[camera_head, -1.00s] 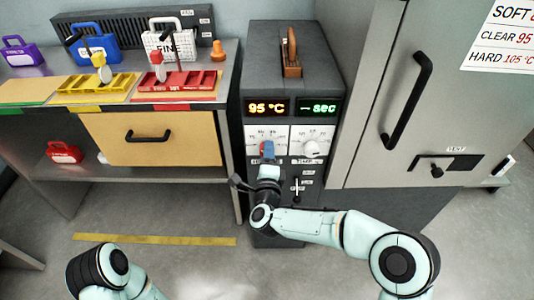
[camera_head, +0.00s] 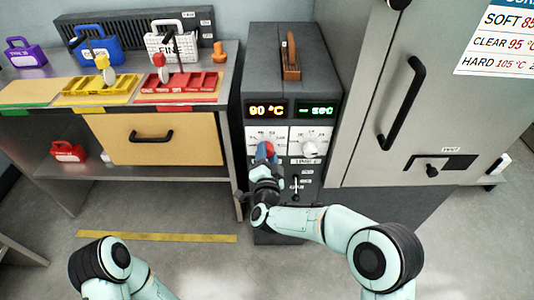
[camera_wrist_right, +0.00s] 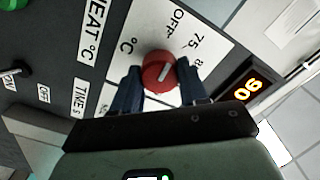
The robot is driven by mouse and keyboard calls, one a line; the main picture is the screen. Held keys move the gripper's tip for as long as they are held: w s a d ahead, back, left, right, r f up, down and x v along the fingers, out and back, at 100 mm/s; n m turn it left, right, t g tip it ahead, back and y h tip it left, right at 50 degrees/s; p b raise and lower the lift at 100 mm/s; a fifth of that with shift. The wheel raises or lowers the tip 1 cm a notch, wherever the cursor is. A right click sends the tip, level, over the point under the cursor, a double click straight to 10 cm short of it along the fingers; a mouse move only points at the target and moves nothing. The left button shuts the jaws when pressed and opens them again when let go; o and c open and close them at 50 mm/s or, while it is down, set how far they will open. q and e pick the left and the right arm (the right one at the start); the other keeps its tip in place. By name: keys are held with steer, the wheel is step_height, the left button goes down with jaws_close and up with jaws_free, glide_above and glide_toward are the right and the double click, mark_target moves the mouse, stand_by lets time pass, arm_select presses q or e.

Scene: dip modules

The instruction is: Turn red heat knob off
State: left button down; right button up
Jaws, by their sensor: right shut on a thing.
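The red heat knob (camera_head: 269,147) is on the front panel of the grey machine (camera_head: 290,75), left of a white knob (camera_head: 311,149). My right gripper (camera_head: 263,156) is at the red knob and partly covers it. In the right wrist view the red knob (camera_wrist_right: 160,72) sits between the two blue fingers of my right gripper (camera_wrist_right: 160,84), which is shut on it. Its white pointer line is tilted, and the labels OFF and 75 show around it. The left display (camera_head: 267,110) reads 90 °C. My left arm shows at the bottom left, its gripper out of frame.
A toggle lever (camera_head: 296,185) is below the knobs. A cabinet with a black handle (camera_head: 401,103) stands to the right. A bench (camera_head: 200,95) with colored trays is to the left. The floor in front has a yellow strip (camera_head: 155,237).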

arm_select(q)
steer(key=shift+s+d+r, duration=0.15)
steer(key=shift+s, duration=0.15)
arm_select(e)
steer(key=shift+n, duration=0.6)
steer(key=o, duration=1.1)
steer(key=shift+c, duration=0.2)
arm_select(q)
steer(key=shift+s+d+r+g+p, duration=0.25)
steer(key=shift+s+r+p, duration=0.15)
steer(key=shift+s, duration=0.1)
steer(key=shift+s+d+r+g+p, duration=0.15)
steer(key=shift+s+d+r+p, duration=0.15)
steer(key=shift+s, duration=0.2)
arm_select(e)
steer(key=s, duration=1.3)
steer(key=shift+s, duration=0.25)
steer(key=shift+f, duration=0.1)
